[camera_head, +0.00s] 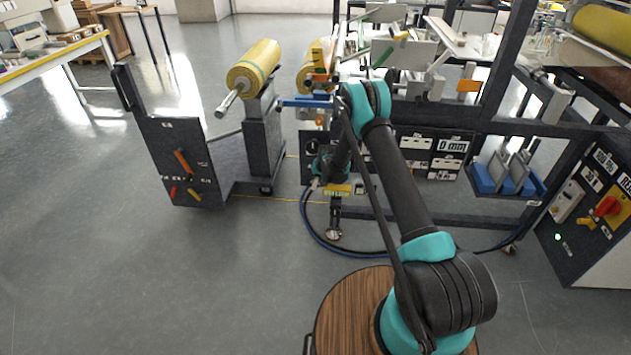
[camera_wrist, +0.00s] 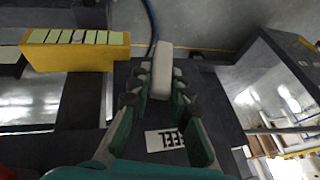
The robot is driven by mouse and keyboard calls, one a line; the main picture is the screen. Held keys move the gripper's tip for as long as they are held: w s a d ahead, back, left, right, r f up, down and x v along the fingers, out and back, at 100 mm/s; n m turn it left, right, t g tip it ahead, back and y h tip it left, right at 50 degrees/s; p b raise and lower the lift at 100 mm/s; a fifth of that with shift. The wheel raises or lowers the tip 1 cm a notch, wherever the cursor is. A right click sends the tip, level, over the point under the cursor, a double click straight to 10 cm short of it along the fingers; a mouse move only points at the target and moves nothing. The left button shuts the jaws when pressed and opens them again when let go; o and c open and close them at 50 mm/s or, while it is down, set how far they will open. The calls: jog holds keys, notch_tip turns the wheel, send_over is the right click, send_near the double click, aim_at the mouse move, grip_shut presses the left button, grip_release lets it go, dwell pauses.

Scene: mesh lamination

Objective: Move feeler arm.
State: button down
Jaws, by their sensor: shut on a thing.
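The feeler arm appears as a pale, rounded lever (camera_wrist: 161,68) in the wrist view. It stands out from a dark panel with a white label (camera_wrist: 166,140) that partly reads "FEEL". In the head view my arm reaches down to the front of the machine frame, and the wrist shows beside a dark panel. The lever and the fingertips are too small or hidden to make out there.
A yellow slotted block (camera_wrist: 75,52) lies left of the lever in the wrist view. A blue hose (camera_wrist: 150,18) runs behind it. In the head view, a dark stand (camera_head: 180,160) holding a yellow roll (camera_head: 254,64) is at left. A control cabinet (camera_head: 597,215) stands at right. The floor at lower left is clear.

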dwell(0.3)
jog(key=c, duration=1.4)
grip_release()
jog(key=v, duration=1.2)
jog(key=shift+d, duration=0.15)
